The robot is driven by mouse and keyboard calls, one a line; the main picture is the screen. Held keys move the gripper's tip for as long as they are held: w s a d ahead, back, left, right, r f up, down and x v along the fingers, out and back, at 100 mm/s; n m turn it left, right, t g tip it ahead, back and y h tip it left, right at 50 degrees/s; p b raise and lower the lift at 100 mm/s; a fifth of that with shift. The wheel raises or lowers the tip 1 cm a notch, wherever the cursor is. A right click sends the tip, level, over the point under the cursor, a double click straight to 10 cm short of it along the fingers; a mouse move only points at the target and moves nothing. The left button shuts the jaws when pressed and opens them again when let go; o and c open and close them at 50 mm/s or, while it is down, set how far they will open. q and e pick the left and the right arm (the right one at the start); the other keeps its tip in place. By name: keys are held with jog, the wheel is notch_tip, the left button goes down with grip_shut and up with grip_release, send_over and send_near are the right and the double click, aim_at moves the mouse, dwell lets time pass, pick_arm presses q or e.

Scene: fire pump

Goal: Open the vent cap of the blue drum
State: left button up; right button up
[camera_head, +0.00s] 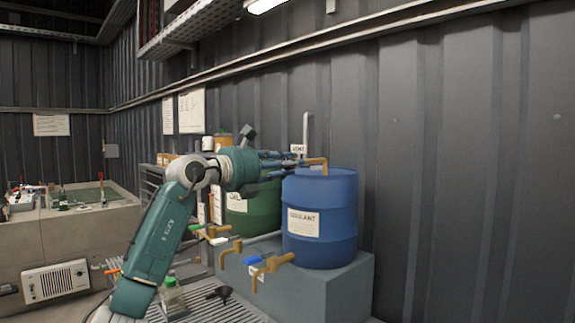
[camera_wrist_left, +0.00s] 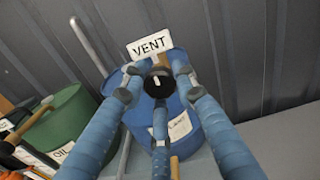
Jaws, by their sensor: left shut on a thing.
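The blue drum (camera_head: 337,205) with a white coolant label stands on a grey block near the wall. Its black vent cap (camera_wrist_left: 160,82), with a white mark on top, shows in the left wrist view beside a white VENT sign (camera_wrist_left: 150,45). My left gripper (camera_head: 300,161) reaches over the drum's top from the left. In the left wrist view its blue fingers surround the cap, with fingertips close against its sides, shut on it. The cap itself is hidden by the fingers in the head view. My right gripper is not in view.
A green oil drum (camera_head: 254,212) stands just left of the blue drum. A brown pipe (camera_head: 318,162) rises at the blue drum's top. Brass taps (camera_head: 272,264) stick out in front. The corrugated wall (camera_head: 460,180) is close behind and right.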

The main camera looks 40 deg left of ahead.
pick_arm(q)
jog(key=n, duration=0.3)
jog(key=shift+p, duration=0.4)
jog(key=n, duration=0.2)
jog(key=shift+n+p, duration=0.3)
jog(key=shift+n, duration=0.1)
jog(key=n, duration=0.3)
jog(key=shift+r+n+p, duration=0.1)
jog(key=shift+n+p, duration=0.2)
jog(key=shift+p, duration=0.05)
jog(key=n, duration=0.3)
jog(key=shift+n+p, duration=0.3)
jog(key=n, duration=0.5)
jog(key=shift+p, duration=0.35)
jog(key=n, duration=0.5)
jog(key=shift+n, duration=0.3)
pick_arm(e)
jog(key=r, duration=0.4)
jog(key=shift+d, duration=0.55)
pick_arm(q)
jog(key=o, duration=1.2)
jog(key=shift+c, duration=0.2)
